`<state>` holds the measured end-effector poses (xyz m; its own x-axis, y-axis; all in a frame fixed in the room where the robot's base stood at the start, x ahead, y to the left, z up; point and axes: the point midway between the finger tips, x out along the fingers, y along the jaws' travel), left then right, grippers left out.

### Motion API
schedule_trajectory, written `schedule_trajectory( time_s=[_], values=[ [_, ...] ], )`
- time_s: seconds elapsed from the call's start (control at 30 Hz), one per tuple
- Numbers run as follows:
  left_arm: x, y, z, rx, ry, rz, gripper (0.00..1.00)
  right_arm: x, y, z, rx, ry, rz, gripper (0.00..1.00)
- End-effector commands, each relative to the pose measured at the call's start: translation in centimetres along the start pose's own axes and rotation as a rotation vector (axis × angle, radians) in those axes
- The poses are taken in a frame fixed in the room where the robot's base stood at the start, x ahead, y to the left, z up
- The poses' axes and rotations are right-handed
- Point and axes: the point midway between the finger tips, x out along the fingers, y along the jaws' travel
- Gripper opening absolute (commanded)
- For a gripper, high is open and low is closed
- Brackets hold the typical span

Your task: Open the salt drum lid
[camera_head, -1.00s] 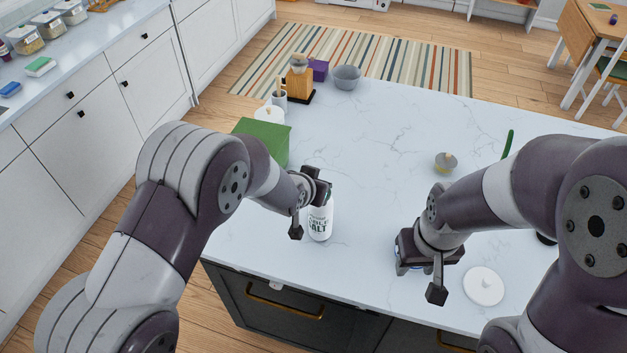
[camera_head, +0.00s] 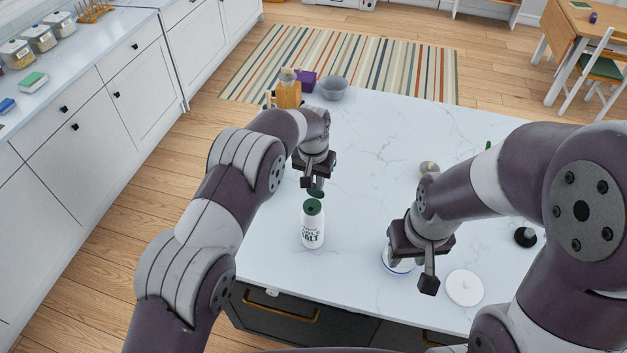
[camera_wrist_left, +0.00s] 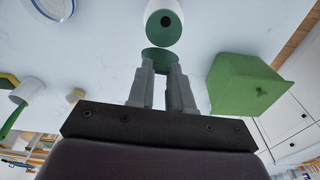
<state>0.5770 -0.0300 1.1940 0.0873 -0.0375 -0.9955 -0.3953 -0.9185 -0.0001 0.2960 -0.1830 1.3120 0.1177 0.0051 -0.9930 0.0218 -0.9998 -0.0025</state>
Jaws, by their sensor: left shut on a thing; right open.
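The white salt drum (camera_head: 312,232) stands upright on the counter, its green top (camera_head: 313,207) facing up with a dark opening in it. The top also shows in the left wrist view (camera_wrist_left: 164,27). My left gripper (camera_head: 314,182) is just behind and above the drum. It is shut on the green lid (camera_wrist_left: 160,61), which lies between its fingertips (camera_wrist_left: 162,72). The lid is off the opening; I cannot tell whether its edge still touches the drum. My right gripper (camera_head: 412,270) is open near the front edge, over a white blue-rimmed container (camera_head: 399,266).
A white round lid (camera_head: 464,288) lies right of my right gripper. A green box (camera_wrist_left: 240,85) stands near my left gripper in the wrist view. A grey bowl (camera_head: 333,88) and purple box (camera_head: 305,81) stand at the far end. The middle of the counter (camera_head: 370,150) is clear.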

Motion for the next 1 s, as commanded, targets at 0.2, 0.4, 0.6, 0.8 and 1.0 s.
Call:
schedule_trajectory(
  time_s=[0.2, 0.4, 0.6, 0.8, 1.0],
  values=[
    [0.3, -0.01, 0.12, 0.0, -0.044, 0.0, 0.0, -0.36, 0.0, -0.04, 0.0, 0.0, 0.0, 0.43],
    [0.39, 0.0, 0.18, 0.0, -0.051, 0.0, 0.0, -0.34, 0.0, -0.04, 0.0, 0.0, 0.0, 0.43],
    [0.45, 0.0, 0.23, 0.0, -0.052, 0.0, 0.0, -0.33, 0.0, -0.04, 0.0, 0.0, 0.0, 0.43],
    [0.32, 0.0, 0.11, 0.0, -0.048, 0.0, 0.47, -0.34, 0.0, -0.04, 0.0, 0.0, 0.0, 0.43],
    [-0.04, -0.04, 0.05, -0.001, -0.044, 0.0, 0.47, -0.35, 0.0, -0.04, 0.0, 0.0, 0.0, 0.43]
  ],
)
